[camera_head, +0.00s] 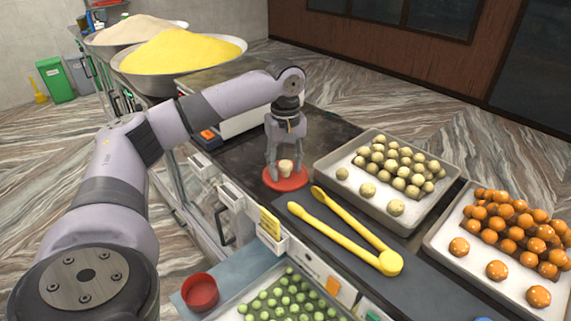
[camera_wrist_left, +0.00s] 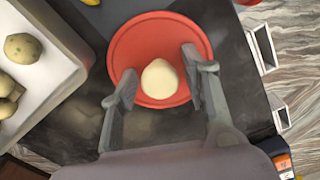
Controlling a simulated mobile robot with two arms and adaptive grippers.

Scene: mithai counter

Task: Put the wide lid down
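The wide lid (camera_head: 272,184) is a flat red disc with a cream knob, lying on the dark counter left of the yellow tongs. It also shows in the left wrist view (camera_wrist_left: 125,45). My left gripper (camera_head: 286,170) points down over the lid, one finger on each side of the knob. In the left wrist view, narrow gaps show between the knob (camera_wrist_left: 160,79) and the fingers, so the left gripper (camera_wrist_left: 160,72) looks open. Whether the fingertips touch the disc is unclear. My right gripper is not in view.
Yellow tongs (camera_head: 345,232) lie right of the lid. A tray of pale sweets (camera_head: 328,169) and a tray of orange sweets (camera_head: 436,241) stand to the right. A red bowl (camera_head: 201,293) and a tray of green sweets (camera_head: 232,312) are in front.

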